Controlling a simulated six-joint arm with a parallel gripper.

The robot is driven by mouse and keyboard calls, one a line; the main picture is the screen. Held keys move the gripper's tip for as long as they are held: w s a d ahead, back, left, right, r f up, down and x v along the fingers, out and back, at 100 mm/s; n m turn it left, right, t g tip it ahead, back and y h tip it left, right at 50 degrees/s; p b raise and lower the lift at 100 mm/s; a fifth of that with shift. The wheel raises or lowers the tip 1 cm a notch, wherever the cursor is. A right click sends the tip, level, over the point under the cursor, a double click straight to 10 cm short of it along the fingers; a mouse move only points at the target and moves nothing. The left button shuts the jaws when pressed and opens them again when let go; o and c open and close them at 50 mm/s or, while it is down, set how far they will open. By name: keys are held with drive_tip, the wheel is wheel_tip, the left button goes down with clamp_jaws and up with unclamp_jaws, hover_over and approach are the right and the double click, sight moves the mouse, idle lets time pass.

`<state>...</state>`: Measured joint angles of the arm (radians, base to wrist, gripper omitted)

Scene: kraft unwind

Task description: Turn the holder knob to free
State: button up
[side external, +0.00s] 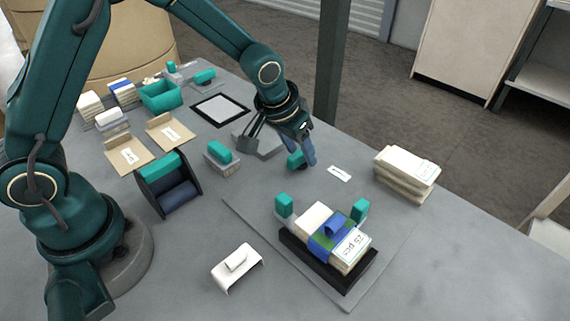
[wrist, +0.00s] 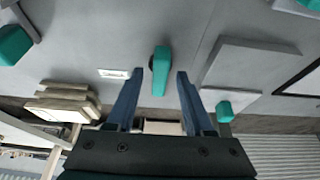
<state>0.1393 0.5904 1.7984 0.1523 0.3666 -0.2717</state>
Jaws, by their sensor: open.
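A teal knob (side external: 295,160) with an elongated handle sits low on the grey table, beside a small white label (side external: 339,173). In the wrist view the knob (wrist: 160,70) stands between my two blue fingers, its long side roughly in line with them, and the label (wrist: 113,73) lies left of it. My gripper (side external: 308,154) is open and points down at the knob. In the wrist view my gripper (wrist: 160,74) shows a gap on both sides of the knob. In the side view the fingers partly hide the knob. The label's marking is too small to read.
A banded bundle (side external: 335,232) lies in a black tray between teal-topped posts, nearer the camera. A paper stack (side external: 407,170) is to the right. A grey slab (side external: 262,142) lies behind my gripper. A teal-topped block (side external: 221,155) and black roll stand (side external: 168,187) are left.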

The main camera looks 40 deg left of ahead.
clamp_jaws()
drive_tip(key=shift+a+m, duration=0.1)
drive_tip(key=shift+m, duration=0.3)
drive_tip(key=m+h, duration=0.1)
drive_tip(key=m, duration=0.2)
drive_tip(key=shift+m+g+h, duration=0.3)
drive_tip(key=shift+h, duration=0.1)
drive_tip(key=m, duration=0.2)
drive_tip(key=m+g+h, duration=0.1)
drive_tip(key=m, duration=0.1)
drive_tip(key=shift+w+a+m, duration=0.1)
drive_tip(key=shift+a+m, duration=0.1)
drive_tip(key=shift+m, duration=0.1)
drive_tip(key=m+g+h, duration=0.1)
drive_tip(key=m, duration=0.3)
drive_tip(key=shift+w+m, duration=0.1)
drive_tip(key=shift+m, duration=0.2)
drive_tip(key=shift+m+g+h, duration=0.3)
drive_tip(key=shift+m+g, duration=0.5)
drive_tip(key=shift+m, duration=1)
drive_tip(key=shift+f, duration=0.1)
